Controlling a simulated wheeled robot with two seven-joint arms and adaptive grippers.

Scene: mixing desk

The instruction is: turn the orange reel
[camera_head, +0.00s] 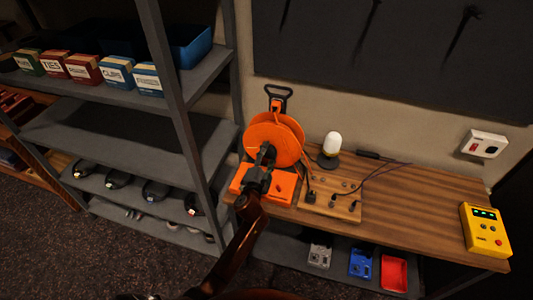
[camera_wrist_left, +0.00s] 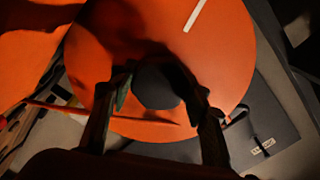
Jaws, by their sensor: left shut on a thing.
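The orange reel (camera_head: 273,138) stands upright on its orange base (camera_head: 281,188) at the left end of the wooden desk, with a black handle frame above it. My left gripper (camera_head: 263,165) is in front of the reel's face, its arm coming up from below. In the left wrist view the reel's orange disc (camera_wrist_left: 225,45) fills much of the picture, with a white mark near its top. The fingers (camera_wrist_left: 155,105) stand either side of a dark round knob (camera_wrist_left: 158,84) on the disc and are shut on it. My right gripper is not in view.
A wooden board with knobs and cables (camera_head: 332,204) and a white lamp (camera_head: 331,146) stand just right of the reel. A yellow meter (camera_head: 485,230) is at the desk's right end. A grey shelf rack (camera_head: 165,103) stands close on the left. The desk's right half is mostly clear.

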